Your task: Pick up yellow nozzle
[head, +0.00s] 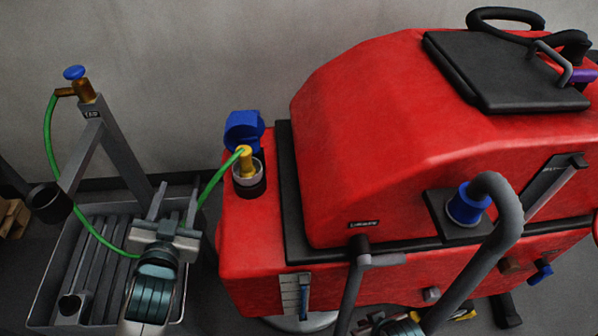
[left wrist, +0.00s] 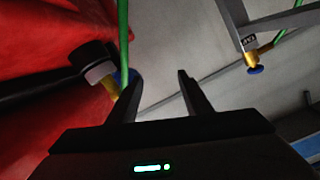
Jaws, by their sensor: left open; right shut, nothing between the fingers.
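The yellow nozzle (head: 246,162) stands upright in the round filler opening on the left end of the red machine, with a green hose (head: 211,184) running from its top. In the left wrist view the nozzle (left wrist: 112,88) is at the left, partly hidden behind a finger. My left gripper (head: 174,205) is open and empty, left of the nozzle and apart from it in the head view. It also shows in the left wrist view (left wrist: 158,80). Part of my right arm shows at the bottom edge; its fingers cannot be made out.
A blue cap (head: 244,130) stands open behind the filler opening. The red machine (head: 390,150) fills the right side. A grey stand with a blue-knobbed brass tap (head: 87,90) rises at the left over a grey basin (head: 60,262). The hose loops from tap to nozzle, passing my left gripper.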

